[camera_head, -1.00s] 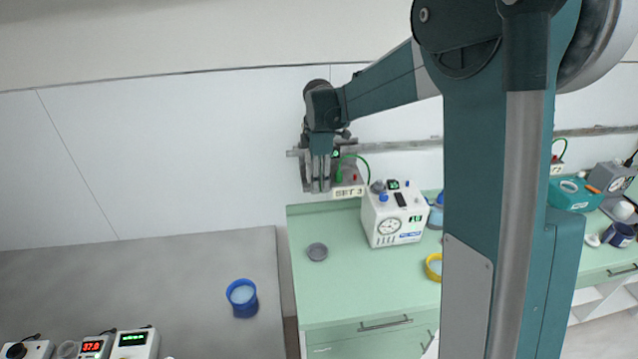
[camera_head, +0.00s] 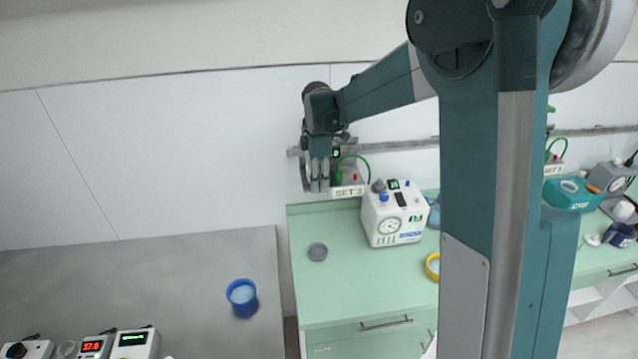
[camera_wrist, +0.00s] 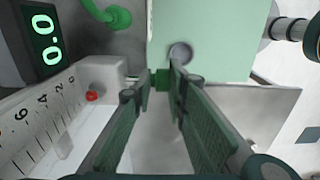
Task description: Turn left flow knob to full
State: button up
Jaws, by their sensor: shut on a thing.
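The left flow unit hangs on the wall rail with a "SET 3" label (camera_head: 347,191) in the head view. My gripper (camera_head: 320,186) is at its left side, pointing down. In the wrist view a green knob (camera_wrist: 162,79) sits between the tips of my gripper (camera_wrist: 162,84), which is shut on it; the fingers hide part of it. The display (camera_wrist: 43,38) reads 0.0. The red ball (camera_wrist: 92,96) is at the 0 end of the printed scale (camera_wrist: 42,118).
A white machine with a dial (camera_head: 393,218) stands on the green counter (camera_head: 330,280) below. A small grey round dish (camera_head: 317,252) and a yellow ring (camera_head: 433,266) are there too. A blue cup (camera_head: 242,294) stands on the grey table at left. A second flow unit (camera_head: 554,168) is at right.

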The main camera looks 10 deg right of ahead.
jog(key=shift+o, duration=0.2)
jog(key=shift+s+a+f, duration=0.1)
jog(key=shift+s+f, duration=0.05)
jog(key=shift+s, duration=0.05)
jog(key=h+b, duration=0.2)
jog(key=shift+a+f+h, duration=0.15)
jog(key=shift+a+h, duration=0.15)
jog(key=shift+h, duration=0.1)
jog(key=h+b, duration=0.2)
jog(key=h, duration=0.1)
jog(key=h+b, duration=0.1)
jog(key=shift+a+f, duration=0.25)
jog(key=shift+a, duration=0.1)
jog(key=shift+a+f+h+b, duration=0.15)
jog(key=shift+h+b, duration=1.4)
jog(key=shift+h, duration=0.2)
jog(key=shift+a+f+h+b, duration=0.15)
jog(key=shift+h+b, duration=1.35)
jog(key=shift+h, duration=0.25)
